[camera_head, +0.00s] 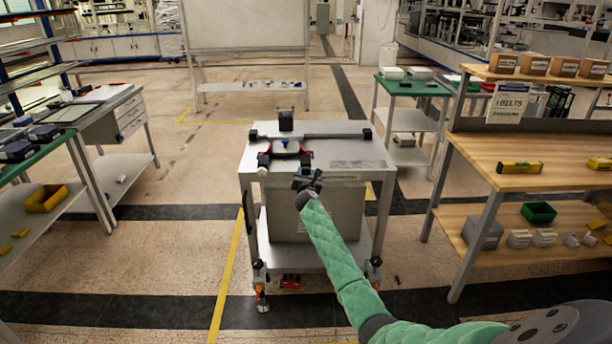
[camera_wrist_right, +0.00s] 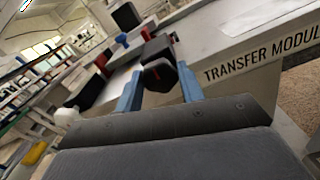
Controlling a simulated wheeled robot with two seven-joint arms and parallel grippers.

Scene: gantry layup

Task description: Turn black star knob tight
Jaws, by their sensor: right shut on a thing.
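The black star knob (camera_wrist_right: 157,76) sits between the two blue fingers of my right gripper (camera_wrist_right: 160,69) in the wrist view, at the front edge of the grey transfer module cart (camera_head: 345,152). The gripper is shut on the knob. How tight the knob is cannot be told. My left gripper is not in view.
On the cart top are a red fixture (camera_head: 270,149) with a blue part, a black bar (camera_head: 338,135) and a black upright block (camera_head: 285,119). A white round knob (camera_head: 262,171) is at the front left. A wooden bench (camera_head: 475,152) stands right. Floor left of the cart is clear.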

